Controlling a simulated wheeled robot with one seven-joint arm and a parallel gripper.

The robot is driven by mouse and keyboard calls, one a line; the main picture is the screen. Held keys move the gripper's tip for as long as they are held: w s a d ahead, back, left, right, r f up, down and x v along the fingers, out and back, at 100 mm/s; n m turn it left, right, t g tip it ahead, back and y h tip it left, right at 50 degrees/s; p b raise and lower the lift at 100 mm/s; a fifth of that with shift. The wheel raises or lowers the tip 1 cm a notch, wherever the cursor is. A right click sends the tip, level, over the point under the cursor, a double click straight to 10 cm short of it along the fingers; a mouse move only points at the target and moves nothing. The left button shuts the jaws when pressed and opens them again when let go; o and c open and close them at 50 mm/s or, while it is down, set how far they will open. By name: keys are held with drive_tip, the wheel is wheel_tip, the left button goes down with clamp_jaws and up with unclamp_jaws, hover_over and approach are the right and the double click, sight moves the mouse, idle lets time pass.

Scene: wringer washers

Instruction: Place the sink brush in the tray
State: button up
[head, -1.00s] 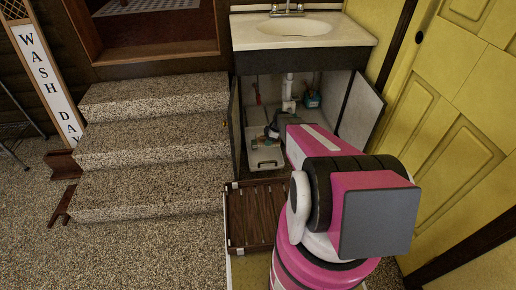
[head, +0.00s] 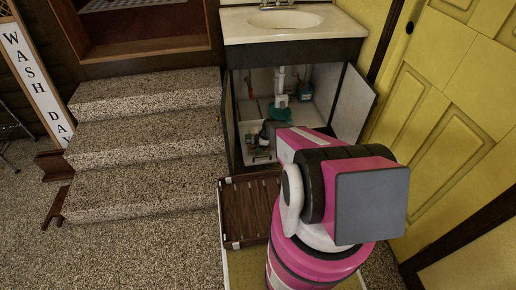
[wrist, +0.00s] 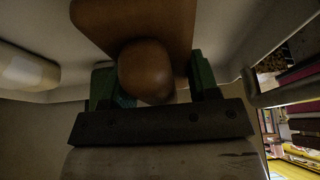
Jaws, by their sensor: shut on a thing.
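The white tray (head: 265,160) stands on the floor of the open cabinet under the sink. My gripper (head: 256,147) is low over the tray, partly behind my own arm. In the wrist view my gripper (wrist: 150,88) has its green fingers shut on either side of a rounded brown thing, which I take to be the sink brush (wrist: 146,68). A bit of teal shows beside it. The brush is small and cluttered by the fingers in the head view, so I cannot tell whether it touches the tray.
A white drain pipe (head: 280,82) comes down behind the tray. The open cabinet door (head: 354,104) is on the right. A slatted wooden rack (head: 248,208) lies in front; steps (head: 145,135) are left.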

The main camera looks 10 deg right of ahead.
drive_tip(key=shift+f, duration=0.3)
drive_tip(key=o, duration=0.8)
drive_tip(key=shift+o, duration=0.2)
drive_tip(key=v, duration=1.2)
drive_tip(key=shift+s+r, duration=0.1)
drive_tip(key=shift+r, duration=0.05)
drive_tip(key=s+a+r+m+h, duration=0.1)
drive_tip(key=s+r+m+h, duration=0.1)
drive_tip(key=s+r+m, duration=0.7)
drive_tip(key=s+a+r+m+h, duration=0.2)
drive_tip(key=s+r+m, duration=0.7)
drive_tip(key=s+r, duration=0.4)
wheel_tip(320, 180, up, 5)
drive_tip(key=shift+a+r, duration=0.2)
drive_tip(key=shift+a, duration=0.1)
